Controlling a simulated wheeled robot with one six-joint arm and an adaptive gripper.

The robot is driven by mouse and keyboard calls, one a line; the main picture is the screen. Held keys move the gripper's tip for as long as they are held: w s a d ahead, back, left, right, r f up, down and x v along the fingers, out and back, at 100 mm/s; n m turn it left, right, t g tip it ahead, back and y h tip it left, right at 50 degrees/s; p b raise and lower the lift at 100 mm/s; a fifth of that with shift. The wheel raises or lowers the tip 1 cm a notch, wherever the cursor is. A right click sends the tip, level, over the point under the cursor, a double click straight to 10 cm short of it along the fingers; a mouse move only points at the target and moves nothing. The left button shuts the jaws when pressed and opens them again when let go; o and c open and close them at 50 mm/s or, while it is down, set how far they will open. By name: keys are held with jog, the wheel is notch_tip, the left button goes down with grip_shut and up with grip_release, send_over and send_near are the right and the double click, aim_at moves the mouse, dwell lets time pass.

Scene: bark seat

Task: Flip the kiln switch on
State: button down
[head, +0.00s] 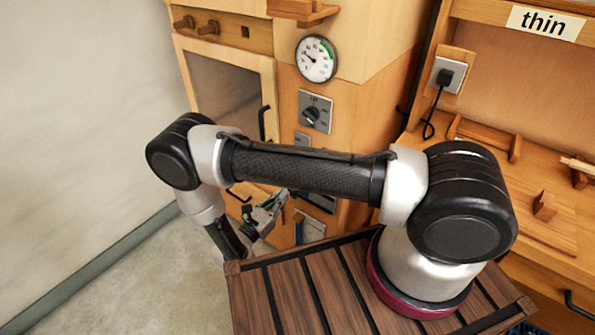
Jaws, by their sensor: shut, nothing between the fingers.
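The kiln (284,95) is a wooden cabinet with a windowed door (222,92) and a dark door handle. On its front panel are a round gauge (316,59) and a grey plate with a dark rotary knob (315,112). A small grey plate (302,140) shows just below, partly hidden behind my arm; I cannot tell whether it is the kiln switch or how it is set. My gripper (280,197) is shut and empty, below my forearm and low in front of the kiln, apart from the knob. My arm hides part of the lower panel.
A wooden workbench (535,185) with small wooden pieces stands at the right. A black plug and cord (442,82) hang from a wall socket above it. A sign reading "thin" (545,22) is at top right. Bare floor (165,275) lies at the left.

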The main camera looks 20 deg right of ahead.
jog(key=w+d+r, duration=0.4)
jog(key=d+r, duration=0.1)
jog(key=d, duration=0.1)
jog(key=shift+w+d, duration=0.3)
jog(key=shift+w, duration=0.05)
dwell(0.4)
jog(key=shift+a+r, duration=0.1)
